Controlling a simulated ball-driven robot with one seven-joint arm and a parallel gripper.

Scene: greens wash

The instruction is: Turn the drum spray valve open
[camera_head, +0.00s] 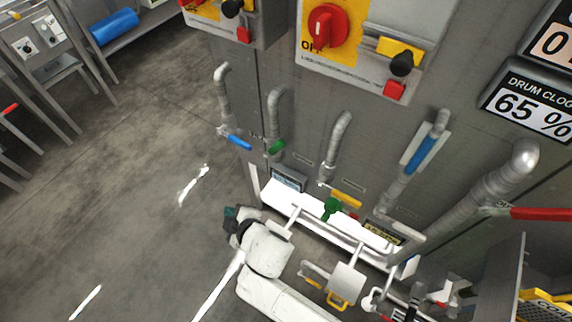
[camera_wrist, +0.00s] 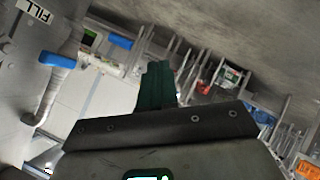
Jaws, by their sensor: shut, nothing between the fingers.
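Several pipe valves line the grey machine front: a blue handle (camera_head: 238,142), a green handle (camera_head: 276,146), a yellow handle (camera_head: 346,198), a blue handle on a pale plate (camera_head: 421,155) and a large red handle (camera_head: 540,213). Their small labels are too small to read, so I cannot tell which is the drum spray valve. My gripper (camera_head: 231,213) is low, below and apart from the left blue handle. In the wrist view its dark green fingers (camera_wrist: 157,84) are together and empty. That view shows a blue handle (camera_wrist: 58,60) on a pipe at left.
A white ledge (camera_head: 276,197) runs along the machine's foot, with a green handle (camera_head: 331,208) at it. A red rotary switch (camera_head: 327,26) and a drum clog display (camera_head: 535,100) are above. The floor (camera_head: 120,190) at left is clear. A FILL label (camera_wrist: 35,10) shows.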

